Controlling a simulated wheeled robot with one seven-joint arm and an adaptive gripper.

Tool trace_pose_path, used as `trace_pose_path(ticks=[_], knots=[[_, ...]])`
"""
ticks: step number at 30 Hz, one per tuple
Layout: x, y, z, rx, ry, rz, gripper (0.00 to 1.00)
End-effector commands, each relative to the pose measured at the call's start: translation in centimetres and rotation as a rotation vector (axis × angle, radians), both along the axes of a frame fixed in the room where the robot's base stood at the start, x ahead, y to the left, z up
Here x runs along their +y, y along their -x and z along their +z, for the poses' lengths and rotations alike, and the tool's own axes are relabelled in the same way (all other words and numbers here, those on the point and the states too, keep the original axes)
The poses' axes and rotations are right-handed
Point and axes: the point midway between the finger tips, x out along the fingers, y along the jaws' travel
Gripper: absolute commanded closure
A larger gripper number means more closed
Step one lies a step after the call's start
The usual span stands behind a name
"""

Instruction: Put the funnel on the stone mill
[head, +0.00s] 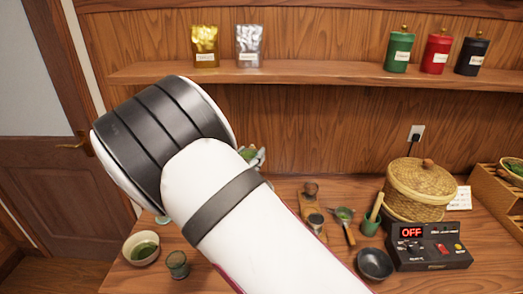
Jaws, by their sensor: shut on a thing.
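My own white and black arm fills the middle of the head view and covers much of the table's left half. My gripper is hidden behind it. A small pale grey piece with green on it (254,156) peeks out at the arm's right edge; I cannot tell what it is. I cannot make out the funnel or the stone mill anywhere in this view.
The wooden table (455,278) carries a bowl of green stuff (143,249), a dark green cup (177,265), a black bowl (375,264), a lidded basket (421,185) and a control box reading OFF (430,250). A shelf (320,73) runs behind.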

Motion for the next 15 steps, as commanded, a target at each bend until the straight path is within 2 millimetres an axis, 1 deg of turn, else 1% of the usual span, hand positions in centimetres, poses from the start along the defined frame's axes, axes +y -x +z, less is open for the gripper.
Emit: trace_pose_path(ticks=[4,8,15], knots=[[0.1,0.0,-0.3,0.0,0.0,0.002,0.88],[0.1,0.0,-1.1,0.001,0.0,0.001,0.88],[0.0,-0.1,-3.4,0.001,0.002,0.0,0.88]])
